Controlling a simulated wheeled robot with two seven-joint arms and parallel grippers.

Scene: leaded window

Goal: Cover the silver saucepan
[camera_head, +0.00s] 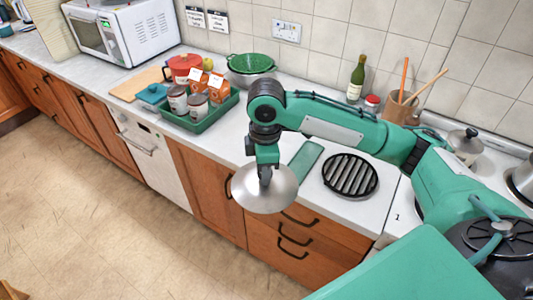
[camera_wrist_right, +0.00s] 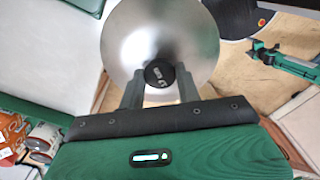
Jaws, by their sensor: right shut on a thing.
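My right gripper (camera_head: 264,176) is shut on the black knob (camera_wrist_right: 159,73) of a round silver lid (camera_head: 268,195). The lid hangs over the counter's front edge in the head view, and its shiny disc (camera_wrist_right: 190,45) fills the top middle of the right wrist view. A silver pot (camera_head: 465,150) with a dark knob on top stands at the right back, partly behind my right arm. Another silver vessel (camera_head: 521,182) is cut off by the right edge. I cannot tell which is the saucepan.
A black slatted trivet (camera_head: 350,176) lies on the counter right of the lid. A green tray (camera_head: 205,122) with jars and cartons stands left, near a green colander (camera_head: 250,64). A bottle (camera_head: 356,80) and utensil pot (camera_head: 399,106) stand behind my arm.

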